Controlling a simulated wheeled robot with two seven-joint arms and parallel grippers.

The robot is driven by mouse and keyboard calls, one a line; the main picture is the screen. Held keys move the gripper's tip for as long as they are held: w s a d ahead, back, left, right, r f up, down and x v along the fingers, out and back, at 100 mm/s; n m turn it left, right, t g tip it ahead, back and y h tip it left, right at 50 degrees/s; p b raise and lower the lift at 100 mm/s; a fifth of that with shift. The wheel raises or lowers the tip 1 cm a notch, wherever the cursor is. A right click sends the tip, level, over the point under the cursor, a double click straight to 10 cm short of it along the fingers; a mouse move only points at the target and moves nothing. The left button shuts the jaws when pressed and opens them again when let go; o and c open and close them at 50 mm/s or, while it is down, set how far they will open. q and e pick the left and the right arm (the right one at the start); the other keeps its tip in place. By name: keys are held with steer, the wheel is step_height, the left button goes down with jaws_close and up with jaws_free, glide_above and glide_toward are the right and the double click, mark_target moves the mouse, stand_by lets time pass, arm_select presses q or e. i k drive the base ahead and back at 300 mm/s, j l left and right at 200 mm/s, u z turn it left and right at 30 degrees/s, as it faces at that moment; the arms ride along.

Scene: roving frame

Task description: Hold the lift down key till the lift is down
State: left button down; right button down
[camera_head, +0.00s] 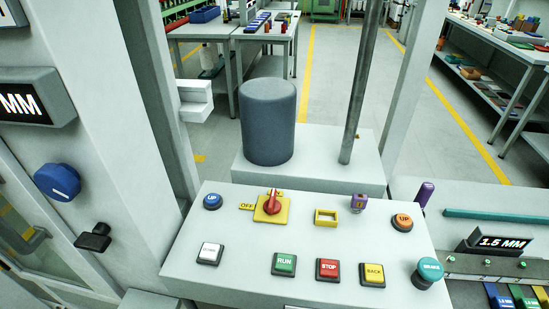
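A sloped light grey control panel (240,275) fills the lower middle of the head view. A white square key (209,253) sits at its front left; its small label looks like DOWN but is hard to read. A round blue UP key (212,201) is behind it at the back left. A round orange UP key (402,222) is at the back right. A dark grey cylinder (268,125) stands on a light grey block (325,155) behind the panel, beside an upright metal rod (360,85). Neither of my grippers is in view.
The panel also carries a red rotary switch (271,205), a green RUN key (284,264), a red STOP key (328,269), a yellow BACK key (373,274) and a teal knob (428,272). A blue knob (58,182) protrudes at the left. Benches stand behind.

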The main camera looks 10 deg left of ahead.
mark_target(210, 252)
steer(key=j+u, duration=0.15)
steer(key=j, duration=0.65)
steer(key=j+u, duration=0.2)
steer(key=j, duration=0.6)
steer(key=i+j+u, duration=0.15)
steer(key=j, duration=0.65)
steer(key=z, duration=1.75)
